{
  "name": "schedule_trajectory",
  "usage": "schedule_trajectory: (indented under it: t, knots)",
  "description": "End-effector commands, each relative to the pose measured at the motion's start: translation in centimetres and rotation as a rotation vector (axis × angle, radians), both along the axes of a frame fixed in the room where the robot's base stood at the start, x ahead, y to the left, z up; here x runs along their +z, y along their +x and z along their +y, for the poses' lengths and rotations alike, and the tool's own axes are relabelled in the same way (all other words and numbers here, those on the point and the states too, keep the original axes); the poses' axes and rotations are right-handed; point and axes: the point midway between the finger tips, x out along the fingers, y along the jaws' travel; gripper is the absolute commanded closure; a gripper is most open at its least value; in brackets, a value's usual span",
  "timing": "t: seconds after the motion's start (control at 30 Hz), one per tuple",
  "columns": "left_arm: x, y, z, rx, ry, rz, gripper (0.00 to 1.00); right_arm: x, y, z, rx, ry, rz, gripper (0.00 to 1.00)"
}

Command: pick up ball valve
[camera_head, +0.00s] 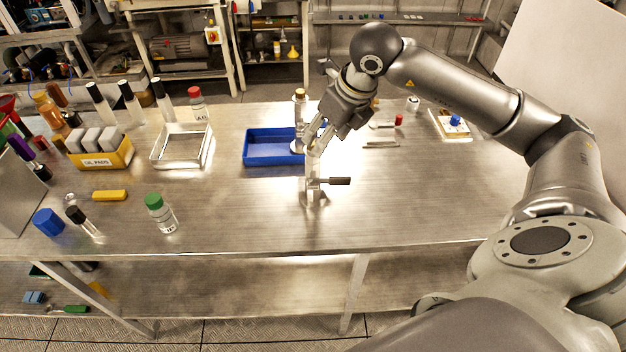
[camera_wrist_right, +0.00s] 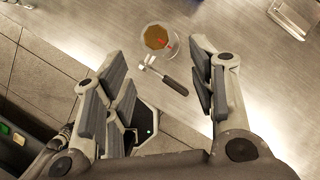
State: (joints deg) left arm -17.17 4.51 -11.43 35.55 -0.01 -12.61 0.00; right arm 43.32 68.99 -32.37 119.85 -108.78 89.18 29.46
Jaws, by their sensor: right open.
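The ball valve stands on the steel table near the middle in the head view, with a pale metal body (camera_head: 314,191) and a black lever handle (camera_head: 340,181) pointing right. My right gripper (camera_head: 316,145) is just above it, fingers pointing down. In the right wrist view my right gripper (camera_wrist_right: 160,62) is open and empty, and the valve's black handle (camera_wrist_right: 176,86) shows between its fingers, beyond them. Whether a finger touches the valve cannot be told. My left gripper is not in view.
A blue tray (camera_head: 258,158) and a cork-topped bottle (camera_head: 300,97) are behind the gripper. A green-capped bottle (camera_head: 161,213) stands to the left. A white metal tray (camera_head: 155,158) is further left. The table's front and right are mostly clear.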

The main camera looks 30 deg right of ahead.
Motion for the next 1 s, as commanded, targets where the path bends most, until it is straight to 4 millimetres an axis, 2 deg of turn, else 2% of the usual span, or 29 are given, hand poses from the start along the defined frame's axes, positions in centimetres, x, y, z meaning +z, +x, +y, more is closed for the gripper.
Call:
schedule_trajectory:
  t: [0.1, 0.37, 0.53, 0.7, 0.97, 1.0]
  knots:
    - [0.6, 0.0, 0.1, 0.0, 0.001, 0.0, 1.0, -1.6, 0.7, 0.2, 0.0, 0.003, 0.004, 0.48]
    - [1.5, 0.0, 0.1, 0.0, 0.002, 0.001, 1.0, -3.1, 1.7, 0.4, 0.003, 0.004, 0.002, 0.48]
    - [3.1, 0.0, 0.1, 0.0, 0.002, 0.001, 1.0, -4.7, 3.0, 0.6, 0.001, 0.005, 0.003, 0.48]
    - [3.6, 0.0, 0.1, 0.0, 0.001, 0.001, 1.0, -6.7, 3.8, 0.7, 0.003, 0.004, 0.002, 0.48]
    - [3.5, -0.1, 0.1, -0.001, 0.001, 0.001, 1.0, -7.1, 3.9, 0.7, 0.002, 0.004, -0.001, 0.48]
    - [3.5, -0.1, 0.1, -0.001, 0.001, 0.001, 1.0, -7.1, 3.9, 0.7, 0.002, 0.004, -0.001, 0.5]
